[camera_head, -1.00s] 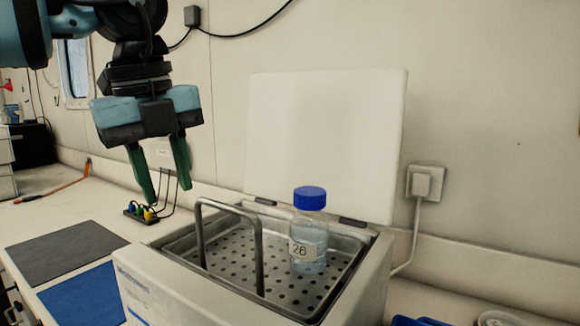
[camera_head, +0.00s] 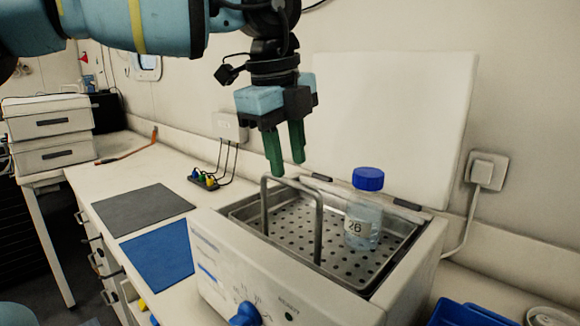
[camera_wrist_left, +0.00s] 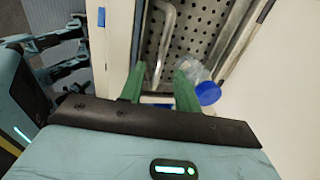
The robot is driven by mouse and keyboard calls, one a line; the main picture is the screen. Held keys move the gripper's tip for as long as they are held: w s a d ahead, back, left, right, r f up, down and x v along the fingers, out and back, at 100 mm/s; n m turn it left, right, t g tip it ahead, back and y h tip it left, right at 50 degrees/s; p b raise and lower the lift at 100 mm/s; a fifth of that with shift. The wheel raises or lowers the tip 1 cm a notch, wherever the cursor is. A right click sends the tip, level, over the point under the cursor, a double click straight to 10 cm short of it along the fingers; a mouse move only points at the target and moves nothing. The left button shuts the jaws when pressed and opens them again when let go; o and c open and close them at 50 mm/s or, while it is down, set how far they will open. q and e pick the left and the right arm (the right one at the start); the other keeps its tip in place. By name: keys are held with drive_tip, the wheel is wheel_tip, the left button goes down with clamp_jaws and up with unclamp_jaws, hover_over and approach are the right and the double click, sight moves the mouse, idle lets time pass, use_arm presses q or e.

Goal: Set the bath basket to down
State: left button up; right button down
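The bath basket (camera_head: 293,228) is a perforated metal tray in the white water bath, with an upright U-shaped handle (camera_head: 318,222) at its left side. A clear bottle with a blue cap (camera_head: 363,222), labelled 26, stands on the basket. My left gripper (camera_head: 288,170) points down above the handle, with its green fingers apart and nothing seen between them. In the left wrist view the handle (camera_wrist_left: 163,45) runs up from near the fingers, and the bottle's blue cap (camera_wrist_left: 208,93) is right of the right finger. My right gripper is not seen.
The bath's white lid (camera_head: 395,120) stands open behind it. A grey mat (camera_head: 142,208) and a blue mat (camera_head: 158,254) lie on the bench to the left. A blue knob (camera_head: 245,314) is on the bath's front. A blue tray (camera_head: 470,314) is at lower right.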

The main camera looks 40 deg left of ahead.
use_arm(q)
drive_tip(key=shift+w+f, duration=0.25)
drive_tip(key=shift+f, duration=1.05)
drive_tip(key=shift+c, duration=0.3)
clamp_jaws()
